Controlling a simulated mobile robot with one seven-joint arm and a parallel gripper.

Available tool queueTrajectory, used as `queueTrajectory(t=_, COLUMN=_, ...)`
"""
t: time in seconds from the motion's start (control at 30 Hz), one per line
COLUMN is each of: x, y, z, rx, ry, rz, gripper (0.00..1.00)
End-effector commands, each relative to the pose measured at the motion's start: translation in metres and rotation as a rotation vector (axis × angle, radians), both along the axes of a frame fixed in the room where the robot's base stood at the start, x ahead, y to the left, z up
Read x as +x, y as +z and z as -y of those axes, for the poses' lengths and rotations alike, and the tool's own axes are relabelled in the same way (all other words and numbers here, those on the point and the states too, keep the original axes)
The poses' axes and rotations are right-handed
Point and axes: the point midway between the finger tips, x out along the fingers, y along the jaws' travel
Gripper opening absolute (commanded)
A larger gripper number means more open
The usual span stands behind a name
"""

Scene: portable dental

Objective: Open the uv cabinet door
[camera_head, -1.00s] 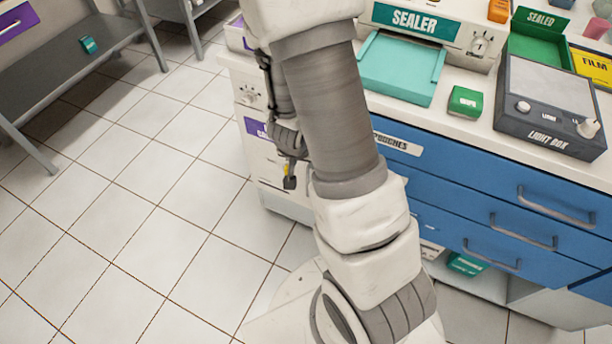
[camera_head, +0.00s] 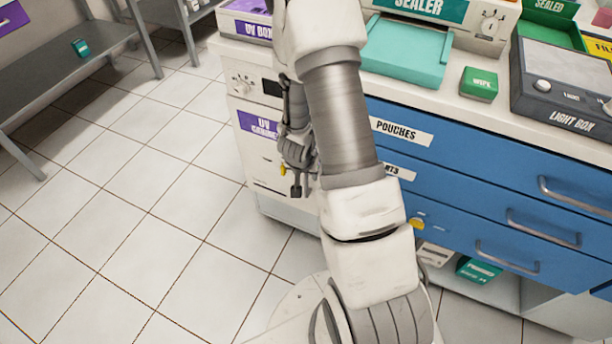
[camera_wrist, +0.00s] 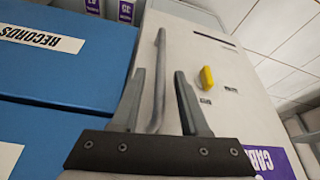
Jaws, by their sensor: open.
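The UV cabinet (camera_head: 262,100) is the white unit with a purple label at the left end of the counter. Its front also fills the middle of the wrist view (camera_wrist: 225,110), and its door looks closed. A grey bar handle (camera_wrist: 159,65) and a yellow knob (camera_wrist: 207,77) sit on that front. My gripper (camera_wrist: 160,80) is open, and the handle shows between its two fingers. I cannot tell how deep the handle sits between them. In the head view my gripper (camera_head: 297,188) is partly hidden by my arm, in front of the cabinet, near the knob (camera_head: 283,168).
Blue drawers (camera_head: 470,190) with grey handles stand right of the cabinet. The counter holds a sealer (camera_head: 440,12), a green wipe box (camera_head: 479,83) and a light box (camera_head: 565,85). Tiled floor (camera_head: 140,220) is clear to the left. A grey shelf (camera_head: 70,65) stands far left.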

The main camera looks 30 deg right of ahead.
Motion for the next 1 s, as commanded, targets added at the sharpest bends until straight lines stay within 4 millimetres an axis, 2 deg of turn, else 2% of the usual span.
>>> queueTrajectory(t=0.23, x=0.0004, y=-0.0003, z=0.0002, rx=0.000, ry=0.000, rz=0.000, gripper=0.45)
queueTrajectory(t=0.4, x=0.0002, y=-0.0002, z=0.0002, rx=0.000, ry=0.000, rz=0.000, gripper=0.14)
queueTrajectory(t=0.5, x=0.0002, y=-0.0002, z=0.0001, rx=0.000, ry=0.000, rz=0.000, gripper=0.00)
queueTrajectory(t=1.0, x=0.0001, y=-0.0002, z=0.0000, rx=0.000, ry=0.000, rz=0.000, gripper=0.00)
